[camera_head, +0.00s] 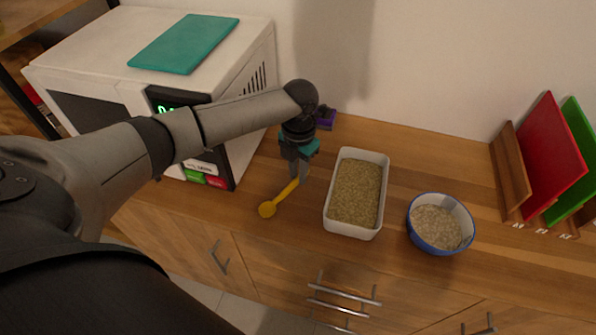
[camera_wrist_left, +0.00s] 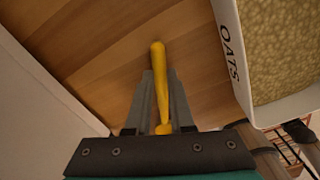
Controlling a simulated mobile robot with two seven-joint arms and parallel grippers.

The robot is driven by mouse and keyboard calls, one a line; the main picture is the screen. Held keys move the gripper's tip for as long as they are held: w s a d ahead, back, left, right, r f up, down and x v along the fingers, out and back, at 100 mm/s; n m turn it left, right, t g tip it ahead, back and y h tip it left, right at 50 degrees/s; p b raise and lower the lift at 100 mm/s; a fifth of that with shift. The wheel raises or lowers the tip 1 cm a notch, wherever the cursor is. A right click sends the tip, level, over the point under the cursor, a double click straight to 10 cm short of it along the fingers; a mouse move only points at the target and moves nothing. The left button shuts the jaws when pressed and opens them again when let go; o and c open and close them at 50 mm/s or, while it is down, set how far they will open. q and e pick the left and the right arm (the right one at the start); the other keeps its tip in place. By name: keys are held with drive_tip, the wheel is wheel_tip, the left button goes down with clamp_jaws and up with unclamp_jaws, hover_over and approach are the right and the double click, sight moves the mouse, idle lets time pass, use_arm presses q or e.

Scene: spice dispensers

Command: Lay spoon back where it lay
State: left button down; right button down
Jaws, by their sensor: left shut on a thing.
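A yellow spoon (camera_head: 267,209) shows on or just above the wooden counter, between the microwave and the white container. My left gripper (camera_head: 299,172) points down and is shut on the spoon's handle. The spoon's round end points to the lower left in the head view. The left wrist view shows the yellow spoon (camera_wrist_left: 158,60) between the two fingers of my left gripper (camera_wrist_left: 161,82). I cannot tell whether the spoon touches the counter. My right gripper is in neither view.
A white container (camera_head: 350,229) of oats stands close right of the gripper, with a blue bowl (camera_head: 433,239) of grain further right. A microwave (camera_head: 240,140) with a teal board (camera_head: 185,43) on top stands left. Red (camera_head: 545,155) and green boards stand far right.

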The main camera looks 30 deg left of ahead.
use_arm(q)
drive_tip(key=c, duration=0.8)
unclamp_jaws()
drive_tip(key=shift+f, duration=0.1)
wheel_tip(320, 180, up, 12)
drive_tip(key=p, duration=1.2)
drive_tip(key=shift+d, duration=0.1)
